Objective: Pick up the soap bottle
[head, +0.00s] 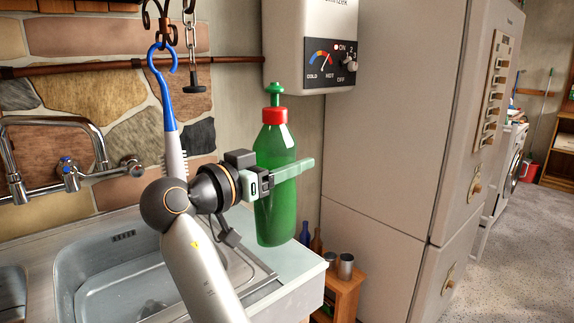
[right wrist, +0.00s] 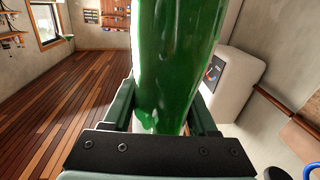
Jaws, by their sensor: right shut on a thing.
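The soap bottle (head: 274,207) is green and see-through, with a red collar and a green pump top. It stands upright in the head view, in front of the right end of the sink counter. My right gripper (head: 283,172) is shut on the bottle's middle, with one finger crossing its front. In the right wrist view the green bottle (right wrist: 176,60) fills the space between the two fingers (right wrist: 165,118). The bottle's bottom overlaps the counter's edge in the head view; I cannot tell for sure whether it touches the counter. My left gripper is not in view.
A metal sink (head: 120,275) with a tap (head: 65,170) is at the left. A blue-handled brush (head: 168,100) hangs above my right arm. A water heater (head: 312,45) is above the bottle. A tall cabinet (head: 390,130) stands to the right. A low wooden shelf (head: 347,290) holds small items.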

